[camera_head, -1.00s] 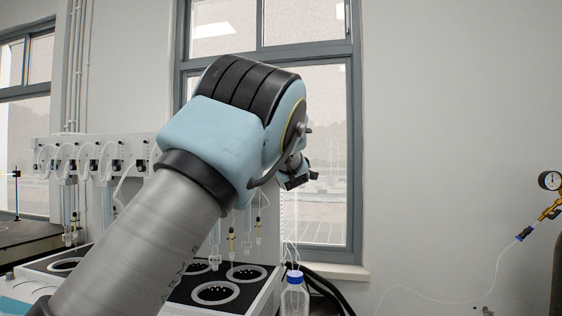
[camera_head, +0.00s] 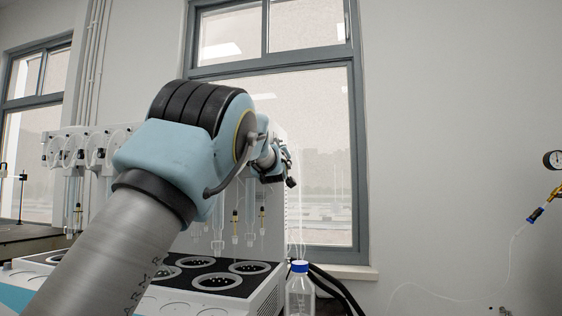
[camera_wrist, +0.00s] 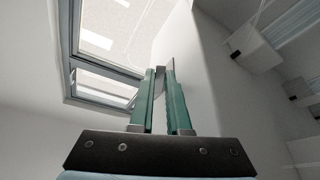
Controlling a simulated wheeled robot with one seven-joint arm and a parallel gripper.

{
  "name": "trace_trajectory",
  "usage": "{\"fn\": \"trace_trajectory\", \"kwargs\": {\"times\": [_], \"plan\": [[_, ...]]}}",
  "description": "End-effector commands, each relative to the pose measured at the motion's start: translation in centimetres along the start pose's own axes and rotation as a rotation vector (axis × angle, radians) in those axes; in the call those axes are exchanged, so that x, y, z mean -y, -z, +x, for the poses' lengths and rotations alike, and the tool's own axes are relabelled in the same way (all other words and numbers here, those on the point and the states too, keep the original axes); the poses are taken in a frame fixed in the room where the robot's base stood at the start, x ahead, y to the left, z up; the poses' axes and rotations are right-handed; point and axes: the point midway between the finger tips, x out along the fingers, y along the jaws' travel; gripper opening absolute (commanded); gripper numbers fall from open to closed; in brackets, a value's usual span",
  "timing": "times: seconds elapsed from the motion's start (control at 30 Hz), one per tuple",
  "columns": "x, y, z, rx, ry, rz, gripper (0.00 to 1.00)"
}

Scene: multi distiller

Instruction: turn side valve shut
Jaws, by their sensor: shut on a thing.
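The multi distiller (camera_head: 215,283) stands behind and below my arm, with round heating wells on its top. My gripper (camera_head: 282,168) is at the right side of its tall back part, mostly hidden behind my own wrist in the head view. In the wrist view my gripper (camera_wrist: 163,72) has its two green fingers close together around a small grey piece (camera_wrist: 174,92), beside a white panel. This piece looks like the handle of the side valve. The fingers hide most of it, so its turn angle cannot be told.
A clear bottle with a blue cap (camera_head: 299,268) stands just right of the distiller. Black hoses (camera_head: 335,290) run behind it. A gauge with a brass fitting (camera_head: 553,160) is at the far right. The wall between is clear.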

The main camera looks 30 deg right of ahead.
Motion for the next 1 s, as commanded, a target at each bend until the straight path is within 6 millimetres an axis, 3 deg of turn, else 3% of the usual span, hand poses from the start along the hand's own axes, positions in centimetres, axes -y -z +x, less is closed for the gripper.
{"fn": "trace_trajectory", "kwargs": {"times": [0.67,0.7,0.93,1.0], "plan": [[0.28,-0.03,0.02,0.002,-0.025,0.062,0.0],[0.28,-0.04,0.02,0.002,-0.025,0.061,0.18],[0.36,-0.02,0.02,0.002,-0.024,0.061,0.44],[0.43,-0.02,0.02,0.002,-0.023,0.061,0.45]]}}
